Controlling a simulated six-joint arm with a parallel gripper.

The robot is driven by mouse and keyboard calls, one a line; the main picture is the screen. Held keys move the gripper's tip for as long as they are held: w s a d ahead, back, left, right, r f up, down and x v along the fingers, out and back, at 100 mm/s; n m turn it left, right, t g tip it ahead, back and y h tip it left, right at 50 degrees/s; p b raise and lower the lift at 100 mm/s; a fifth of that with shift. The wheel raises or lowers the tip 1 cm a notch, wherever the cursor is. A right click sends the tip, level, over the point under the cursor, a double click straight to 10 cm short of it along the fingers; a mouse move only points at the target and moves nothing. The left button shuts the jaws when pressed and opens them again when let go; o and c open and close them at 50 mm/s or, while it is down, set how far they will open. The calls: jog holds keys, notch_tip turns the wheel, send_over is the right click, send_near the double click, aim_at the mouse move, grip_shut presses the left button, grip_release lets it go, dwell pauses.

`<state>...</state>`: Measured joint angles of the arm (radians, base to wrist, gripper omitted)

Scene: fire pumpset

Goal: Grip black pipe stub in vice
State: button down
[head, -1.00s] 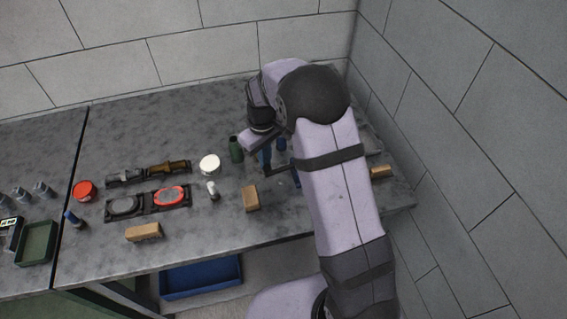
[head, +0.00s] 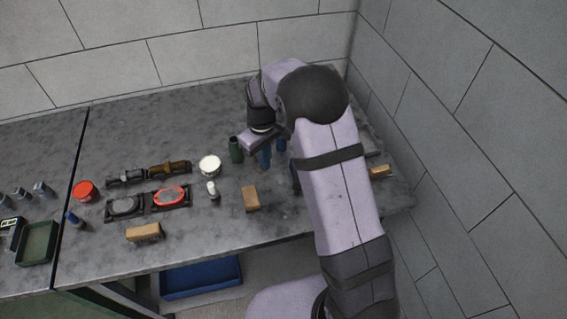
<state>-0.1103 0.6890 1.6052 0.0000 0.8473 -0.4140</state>
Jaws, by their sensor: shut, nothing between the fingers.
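A small dark upright part (head: 295,180) shows at the arm's left edge.
A green bottle (head: 236,149) stands close left of my gripper. A white round tub (head: 210,165), a white small bottle (head: 212,190) and a wooden block (head: 250,198) lie further left and in front. Another block (head: 380,171) lies right of my arm. Walls close the back and right.

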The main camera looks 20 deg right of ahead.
jog(key=shift+w, duration=0.45)
notch_tip(320, 180, up, 7)
jog(key=p, duration=0.6)
dwell(0.4)
dwell(0.4)
